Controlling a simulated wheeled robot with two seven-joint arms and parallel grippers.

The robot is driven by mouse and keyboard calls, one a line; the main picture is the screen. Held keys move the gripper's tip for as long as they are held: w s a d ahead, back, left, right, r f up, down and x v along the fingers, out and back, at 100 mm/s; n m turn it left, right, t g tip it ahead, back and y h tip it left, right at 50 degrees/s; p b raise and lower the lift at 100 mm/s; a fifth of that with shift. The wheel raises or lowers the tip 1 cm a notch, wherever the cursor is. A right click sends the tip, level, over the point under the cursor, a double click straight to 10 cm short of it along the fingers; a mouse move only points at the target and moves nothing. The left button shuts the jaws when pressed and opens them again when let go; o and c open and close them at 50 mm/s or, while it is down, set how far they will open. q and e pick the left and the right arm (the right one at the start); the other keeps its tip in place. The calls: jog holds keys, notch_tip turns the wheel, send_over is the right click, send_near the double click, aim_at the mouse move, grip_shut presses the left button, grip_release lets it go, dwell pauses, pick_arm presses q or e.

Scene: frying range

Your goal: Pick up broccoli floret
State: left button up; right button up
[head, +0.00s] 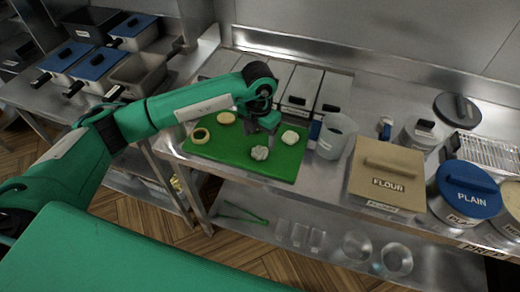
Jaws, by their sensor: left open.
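A green board (222,150) lies on the steel counter with several pieces of food on it. A lumpy pale grey-green piece (259,153), which looks like the broccoli floret, lies near the board's front edge. A whitish piece (290,137) lies to its right. A yellowish ring (200,136) and a yellowish flat piece (226,118) lie to its left. My left gripper (262,128) is open, points down over the board, and is just behind the lumpy piece in the picture. Its exact height above the board is hard to tell. My right gripper is not in view.
Lidded steel containers (301,92) stand behind the board. A grey cylindrical pot (336,136) stands right of it, then a flour box (387,172) and a blue-lidded tub (467,190). Fryer baskets (137,75) are at the far left. Glass bowls (396,259) sit on the lower shelf.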

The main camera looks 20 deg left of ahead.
aim_at(260, 150)
pick_arm(q)
jog(key=f+p, duration=0.1)
jog(key=f, duration=0.1)
jog(key=f+p, duration=0.2)
jog(key=f, duration=0.1)
jog(key=shift+s+d, duration=0.1)
jog(key=shift+d, duration=0.1)
jog(key=shift+f, duration=0.3)
jog(key=c, duration=0.8)
